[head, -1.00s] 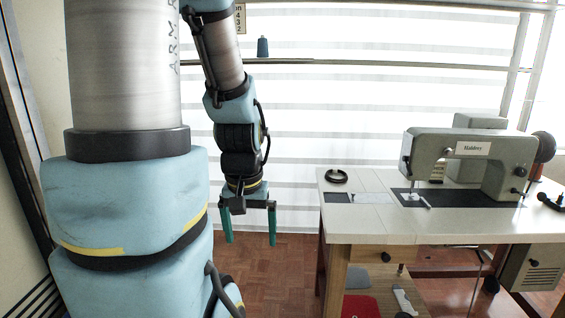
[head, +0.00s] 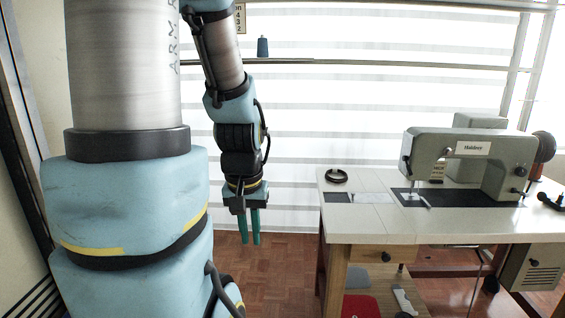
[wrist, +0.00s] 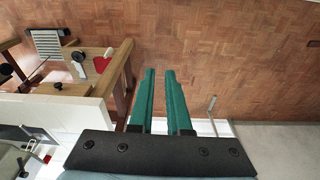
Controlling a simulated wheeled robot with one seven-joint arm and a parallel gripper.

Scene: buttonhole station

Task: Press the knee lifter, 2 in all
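My gripper (head: 250,241) hangs in the air left of the sewing table in the head view, its green fingers pointing down. The fingers are close together with only a narrow gap and nothing between them; they also show in the wrist view (wrist: 160,70). A black pad (head: 490,285) on a thin rod hangs under the table at the right in the head view and looks like the knee lifter. My gripper is well apart from it. The grey-green sewing machine (head: 470,150) stands on the table. I cannot make out the knee lifter surely in the wrist view.
The pale table top (head: 370,225) has wooden legs and a drawer with a black knob (head: 385,257). A grey vented box (head: 535,268) hangs under its right side. A red item (head: 360,306) lies below. The parquet floor (head: 280,270) left of the table is clear.

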